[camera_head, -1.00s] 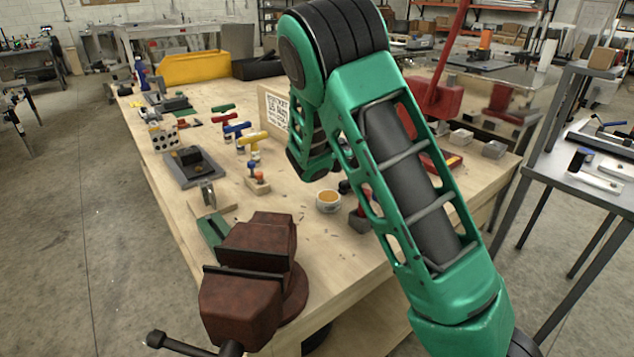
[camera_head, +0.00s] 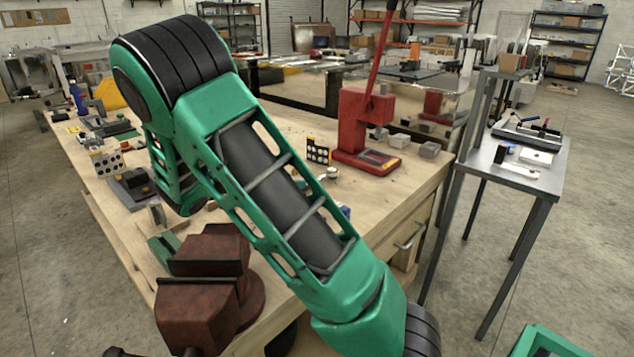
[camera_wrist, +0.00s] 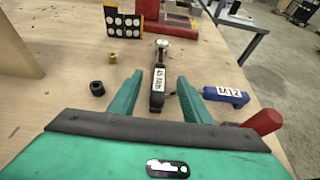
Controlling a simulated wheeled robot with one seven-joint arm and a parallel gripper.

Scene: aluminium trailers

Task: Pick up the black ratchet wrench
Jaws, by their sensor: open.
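In the wrist view, a black tool with a white label (camera_wrist: 158,80), which looks like the ratchet wrench, is on the wooden bench top. It is between the two green fingers of my gripper (camera_wrist: 159,86), with a visible gap on each side. My gripper is open and empty. In the head view my own green arm covers the gripper and the tool.
A blue piece labelled M12 (camera_wrist: 225,95) and a red handle (camera_wrist: 263,121) lie to the right. A black nut (camera_wrist: 97,88) and a brass nut (camera_wrist: 113,58) lie to the left. A dotted block (camera_wrist: 123,22), a red press (camera_head: 364,130) and a brown vise (camera_head: 205,285) stand on the bench.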

